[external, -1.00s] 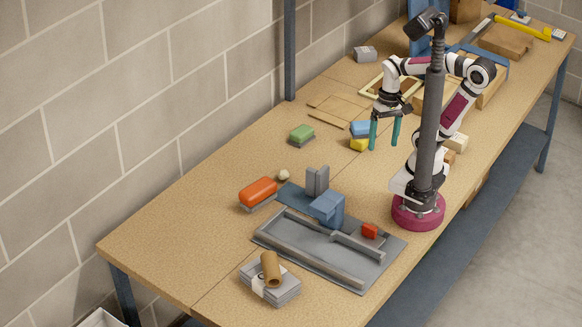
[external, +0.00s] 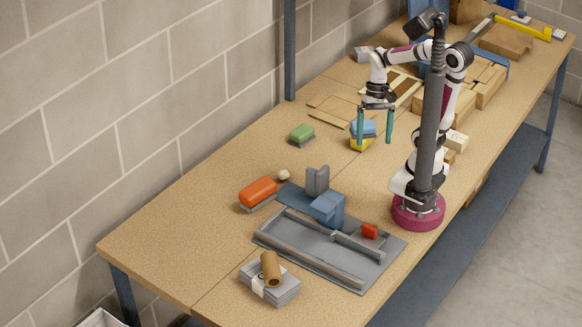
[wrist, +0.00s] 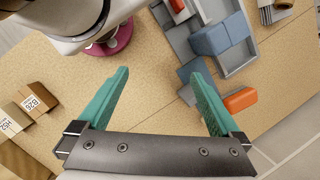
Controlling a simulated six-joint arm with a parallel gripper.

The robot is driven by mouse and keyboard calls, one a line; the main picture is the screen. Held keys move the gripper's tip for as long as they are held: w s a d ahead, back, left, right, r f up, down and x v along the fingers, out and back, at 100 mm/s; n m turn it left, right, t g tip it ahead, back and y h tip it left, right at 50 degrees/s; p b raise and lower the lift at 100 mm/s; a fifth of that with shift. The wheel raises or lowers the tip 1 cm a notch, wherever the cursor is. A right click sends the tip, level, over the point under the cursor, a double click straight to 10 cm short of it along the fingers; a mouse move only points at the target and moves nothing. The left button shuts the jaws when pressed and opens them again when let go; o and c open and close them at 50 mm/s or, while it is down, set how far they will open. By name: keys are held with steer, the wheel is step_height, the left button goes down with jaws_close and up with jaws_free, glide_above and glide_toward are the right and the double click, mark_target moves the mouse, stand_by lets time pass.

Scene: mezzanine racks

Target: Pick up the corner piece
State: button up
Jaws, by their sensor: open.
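The likely corner piece is a grey upright L-shaped part (external: 317,180) standing at the back edge of the flat grey fixture (external: 290,243), beside a blue block (external: 328,208). I cannot be sure of its name. My gripper (external: 374,142) is open and empty, pointing down above the table, well away from the grey part. Its teal fingers (wrist: 160,76) are spread wide in the wrist view.
An orange-topped block (external: 258,191) and a small pale ball (external: 284,174) lie left of the fixture. A red block (external: 370,230) sits on it. A blue-and-yellow stack (external: 362,136) appears behind my fingers. A green block (external: 302,134) lies further left. Table between is clear.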

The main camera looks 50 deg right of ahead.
steer(key=w+d+f+m+g+y, duration=0.2)
steer(key=w+m+y, duration=0.3)
steer(key=w, duration=0.4)
steer(key=m+t+y, duration=0.3)
steer(key=m+y, duration=0.2)
glide_toward(316, 170)
steer(key=x, duration=0.9)
steer(key=shift+a+f, duration=0.2)
steer(key=shift+f, duration=0.3)
steer(key=c, duration=1.3)
